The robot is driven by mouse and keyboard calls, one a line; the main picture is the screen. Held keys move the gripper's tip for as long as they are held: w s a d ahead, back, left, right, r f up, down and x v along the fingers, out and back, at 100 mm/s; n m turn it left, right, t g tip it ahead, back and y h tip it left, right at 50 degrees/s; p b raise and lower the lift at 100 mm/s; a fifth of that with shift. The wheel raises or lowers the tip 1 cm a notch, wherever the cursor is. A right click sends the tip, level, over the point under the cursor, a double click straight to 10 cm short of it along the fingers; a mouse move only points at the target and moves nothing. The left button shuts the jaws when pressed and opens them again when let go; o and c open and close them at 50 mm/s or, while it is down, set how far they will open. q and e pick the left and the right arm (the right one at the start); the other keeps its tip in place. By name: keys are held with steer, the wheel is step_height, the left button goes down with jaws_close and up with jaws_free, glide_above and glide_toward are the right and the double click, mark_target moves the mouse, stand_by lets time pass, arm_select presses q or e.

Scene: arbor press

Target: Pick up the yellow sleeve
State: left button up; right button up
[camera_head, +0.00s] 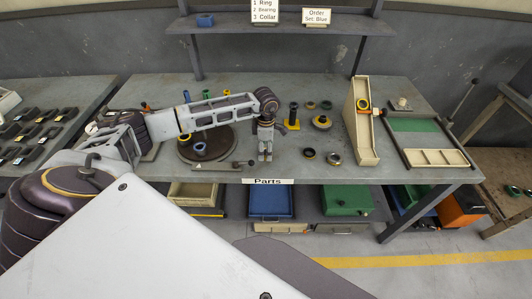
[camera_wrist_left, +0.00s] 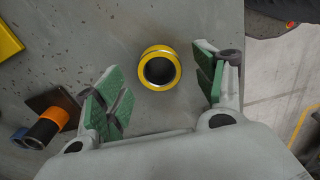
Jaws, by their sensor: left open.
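The yellow sleeve (camera_wrist_left: 149,52) shows in the left wrist view as a short round ring with a dark hollow. It stands on the grey bench top, near the bench edge. My left gripper (camera_wrist_left: 158,90) is open, with its green finger pads on either side of the sleeve in that view and not touching it. In the head view my left gripper (camera_head: 265,155) points down over the front of the bench. I cannot pick out the sleeve there; the gripper seems to cover it. My right gripper is out of view.
A yellow-based black post (camera_head: 293,123) stands right of the gripper. A round turntable (camera_head: 190,155) is at left. In the wrist view, a black-and-orange cylinder (camera_wrist_left: 45,127) lies near the left finger.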

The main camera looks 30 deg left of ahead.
arm_select(q)
steer(key=shift+f, duration=0.9)
steer(key=shift+c, duration=1)
steer(key=c, duration=1)
steer(key=shift+r, duration=0.1)
step_height(320, 180, up, 10)
steer(key=shift+f+b, duration=0.1)
steer(key=shift+b, duration=0.75)
